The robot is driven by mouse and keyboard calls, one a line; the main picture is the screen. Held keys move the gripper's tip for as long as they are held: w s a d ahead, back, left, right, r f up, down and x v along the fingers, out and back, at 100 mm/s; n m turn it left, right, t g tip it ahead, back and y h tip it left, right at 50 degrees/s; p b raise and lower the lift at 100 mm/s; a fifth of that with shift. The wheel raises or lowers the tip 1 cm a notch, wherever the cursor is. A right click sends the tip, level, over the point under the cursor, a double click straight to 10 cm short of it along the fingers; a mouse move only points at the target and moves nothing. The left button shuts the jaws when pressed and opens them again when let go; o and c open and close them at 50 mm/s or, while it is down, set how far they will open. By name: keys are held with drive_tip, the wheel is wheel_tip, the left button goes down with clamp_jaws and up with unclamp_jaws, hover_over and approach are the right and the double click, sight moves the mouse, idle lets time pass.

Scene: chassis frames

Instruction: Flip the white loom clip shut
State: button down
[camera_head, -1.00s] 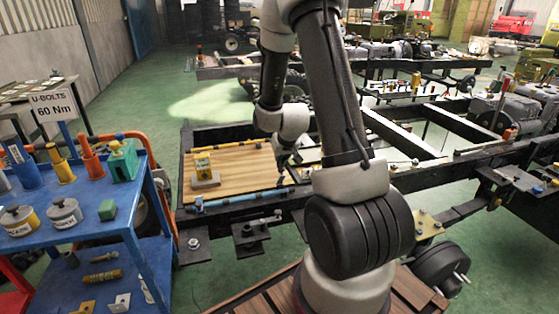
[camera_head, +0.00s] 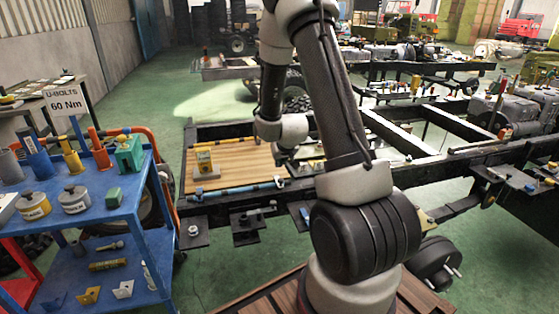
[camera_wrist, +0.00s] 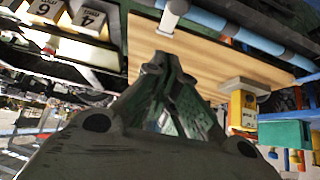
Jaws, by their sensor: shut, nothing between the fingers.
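A white clip-like piece (camera_wrist: 172,14) sits on the blue tube (camera_wrist: 262,40) at the top of the wrist view. Part of it sticks out from the tube over the wooden board, and I cannot tell whether its flap is latched. My gripper (camera_wrist: 168,68) is shut and empty. Its fingertips show over the wooden board (camera_wrist: 205,62), below the white piece in the picture and apart from it. In the head view the blue tube (camera_head: 235,189) runs along the board's front edge. My arm hides much of the gripper there, and I cannot make out the clip.
A yellow block (camera_head: 204,160) on a pale base (camera_head: 206,174) stands on the board's left part. A yellow tube (camera_head: 225,140) lies along its back edge. A blue cart (camera_head: 125,210) with tools and tins stands left. Dark chassis rails (camera_head: 440,165) extend right.

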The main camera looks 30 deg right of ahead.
drive_tip(key=shift+r, duration=0.8)
